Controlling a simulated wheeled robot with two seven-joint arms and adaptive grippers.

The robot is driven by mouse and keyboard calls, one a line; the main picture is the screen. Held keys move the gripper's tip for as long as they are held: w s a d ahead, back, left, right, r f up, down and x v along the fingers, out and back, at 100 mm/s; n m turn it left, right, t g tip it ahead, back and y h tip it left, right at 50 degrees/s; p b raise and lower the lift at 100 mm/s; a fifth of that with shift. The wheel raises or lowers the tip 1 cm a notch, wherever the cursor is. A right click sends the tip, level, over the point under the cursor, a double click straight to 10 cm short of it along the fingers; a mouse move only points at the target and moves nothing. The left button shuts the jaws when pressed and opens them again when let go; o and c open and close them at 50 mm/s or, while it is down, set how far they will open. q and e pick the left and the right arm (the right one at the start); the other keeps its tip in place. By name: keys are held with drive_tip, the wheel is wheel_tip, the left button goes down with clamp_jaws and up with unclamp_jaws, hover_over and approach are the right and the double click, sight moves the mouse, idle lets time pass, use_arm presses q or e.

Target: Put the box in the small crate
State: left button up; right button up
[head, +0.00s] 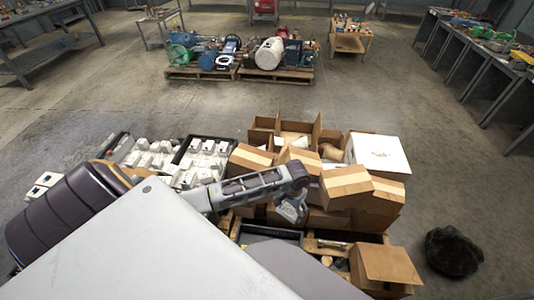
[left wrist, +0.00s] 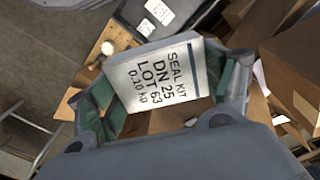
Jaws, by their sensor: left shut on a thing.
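My left gripper (head: 291,208) hangs over the pallet of cardboard boxes in the head view. In the left wrist view the left gripper (left wrist: 166,88) is shut on a white box (left wrist: 158,80). The box is labelled SEAL KIT DN 25 LOT 63, and the green-lined fingers are on its two sides. I cannot make out this box in the head view. A small dark crate (head: 270,233) lies just below the gripper in the head view, its near side partly covered by my own body. My right gripper is not in view.
Several cardboard boxes (head: 346,182) and a white carton (head: 379,153) are stacked right of the gripper. White parts in dark trays (head: 200,158) lie to the left. A black bag-like bundle (head: 453,252) sits on the floor at right.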

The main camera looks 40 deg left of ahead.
use_arm(q)
wheel_tip(320, 180, down, 9)
drive_tip(key=s+a+m+b, duration=0.2)
drive_tip(key=m+b, duration=0.1)
drive_tip(key=b, duration=0.2)
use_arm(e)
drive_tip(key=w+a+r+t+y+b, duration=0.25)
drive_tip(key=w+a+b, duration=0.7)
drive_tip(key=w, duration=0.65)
use_arm(q)
drive_tip(key=m+b, duration=0.9)
drive_tip(key=b, duration=0.3)
hover_over(261, 256)
wheel_tip(261, 256, down, 32)
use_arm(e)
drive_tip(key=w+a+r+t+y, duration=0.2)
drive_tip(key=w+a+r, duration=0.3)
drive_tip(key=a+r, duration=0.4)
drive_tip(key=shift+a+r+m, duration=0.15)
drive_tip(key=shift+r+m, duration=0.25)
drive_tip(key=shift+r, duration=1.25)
use_arm(q)
drive_tip(key=shift+d, duration=0.1)
drive_tip(key=shift+f, duration=0.15)
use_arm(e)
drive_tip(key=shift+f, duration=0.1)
